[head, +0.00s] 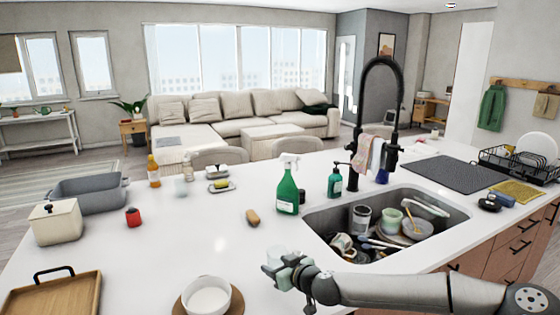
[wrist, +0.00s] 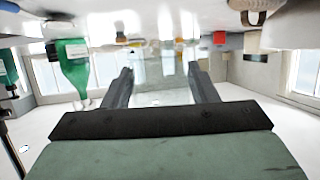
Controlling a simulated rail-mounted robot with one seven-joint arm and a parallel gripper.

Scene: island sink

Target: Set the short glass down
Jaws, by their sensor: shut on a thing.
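My gripper (head: 288,272) is shut on the short glass (head: 275,257), over the white island counter (head: 215,245), left of the sink's front corner. The glass is clear and hard to make out. In the wrist view, which is upside down, my gripper (wrist: 160,76) has the see-through glass (wrist: 162,95) between its two dark fingers. I cannot tell whether the glass base touches the counter.
A white bowl on a wooden plate (head: 207,298) sits just left of my gripper. The sink (head: 322,222) with dishes is to the right. A green spray bottle (head: 288,190) and brown sponge-like item (head: 253,217) stand beyond. Counter between is clear.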

